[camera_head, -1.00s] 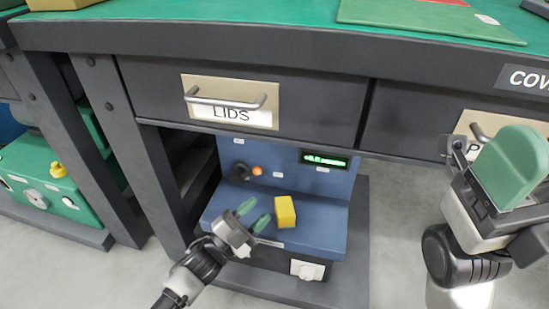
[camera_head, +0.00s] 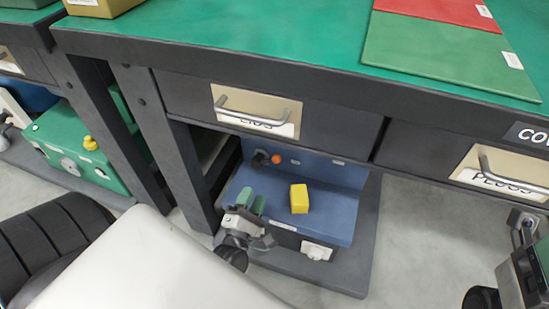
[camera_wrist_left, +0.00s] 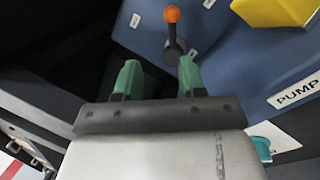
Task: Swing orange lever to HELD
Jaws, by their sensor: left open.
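The lever with an orange ball knob (camera_head: 277,159) and dark stem is on the blue station's back panel, under the LIDS drawer. In the left wrist view its knob (camera_wrist_left: 172,14) is at the top centre, its stem (camera_wrist_left: 171,38) running down to a dark pivot. My left gripper (camera_head: 252,203) is open and empty, its green fingers in front of and below the lever. In the wrist view the fingers (camera_wrist_left: 158,78) point towards the lever, apart from it. Small white labels beside the lever are unreadable. My right gripper (camera_head: 522,275) is cut off at the right edge.
A yellow block (camera_head: 299,198) is on the blue station (camera_head: 335,215), right of the left gripper. A PUMP label (camera_wrist_left: 297,90) shows in the wrist view. The LIDS drawer (camera_head: 256,110) and the bench's dark leg (camera_head: 190,175) bound the space above and left.

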